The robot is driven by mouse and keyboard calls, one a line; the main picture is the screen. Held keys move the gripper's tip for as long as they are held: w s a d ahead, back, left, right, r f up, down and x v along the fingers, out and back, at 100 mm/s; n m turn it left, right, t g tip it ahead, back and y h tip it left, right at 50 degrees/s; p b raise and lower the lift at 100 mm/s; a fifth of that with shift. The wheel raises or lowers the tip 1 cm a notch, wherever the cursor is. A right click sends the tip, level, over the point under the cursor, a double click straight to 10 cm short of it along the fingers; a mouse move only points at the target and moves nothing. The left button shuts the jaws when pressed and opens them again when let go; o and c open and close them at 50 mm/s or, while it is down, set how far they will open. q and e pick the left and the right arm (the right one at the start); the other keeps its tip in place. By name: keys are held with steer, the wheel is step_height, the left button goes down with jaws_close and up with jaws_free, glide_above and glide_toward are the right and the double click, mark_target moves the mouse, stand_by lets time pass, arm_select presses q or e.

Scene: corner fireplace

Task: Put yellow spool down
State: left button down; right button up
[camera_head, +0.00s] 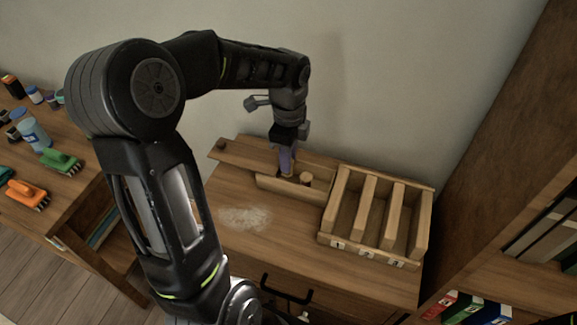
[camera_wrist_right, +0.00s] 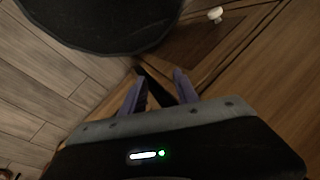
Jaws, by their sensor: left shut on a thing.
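My left gripper (camera_head: 287,160) points down into a narrow wooden box (camera_head: 268,184) at the back of the cabinet top. It is shut on a small yellowish thing, the yellow spool (camera_head: 287,172), which is mostly hidden by the fingers and sits low inside the box. I cannot tell whether the spool touches the box floor. A tan round-topped piece (camera_head: 306,178) stands in the same box, just right of the gripper. In the right wrist view, my right gripper (camera_wrist_right: 158,82) has its purple fingers apart with nothing seen held between them.
A wooden rack (camera_head: 375,215) with numbered slots stands right of the box. A pale powdery patch (camera_head: 245,218) lies in front. A side table at left holds brushes (camera_head: 60,160) and jars (camera_head: 33,132). A bookshelf (camera_head: 530,235) stands at right.

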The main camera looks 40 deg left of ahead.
arm_select(q)
steer(key=shift+f, duration=1.85)
steer(key=shift+f, duration=0.1)
steer(key=c, duration=1.4)
jaws_free()
steer(key=shift+c, duration=0.2)
step_height(320, 180, up, 12)
steer(key=shift+r, duration=0.15)
